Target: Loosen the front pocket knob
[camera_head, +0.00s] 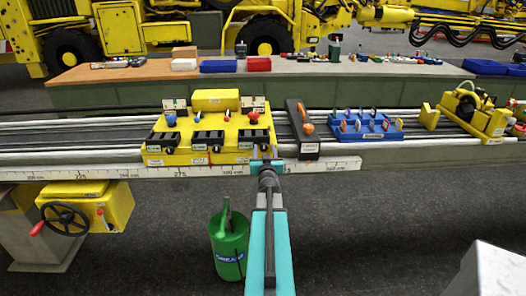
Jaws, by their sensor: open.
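A yellow fixture block (213,123) sits on the rail in the middle. Several black pocket-like holders (208,142) with small labels line its front. A blue knob (171,120) and a red knob (253,116) stand on its top, and small white tags stand behind them. I cannot tell which one is the front pocket knob. My gripper (266,163) is open at the block's front right lower edge and holds nothing visible. It hides part of that edge; contact cannot be told.
A white ruler strip (130,173) runs along the rail's front. A blue tray (367,131) with small tools and a yellow machine unit (470,113) stand right. A handwheel (63,221) sits lower left. A green grease bucket (229,245) stands on the floor. A workbench (130,72) stands behind.

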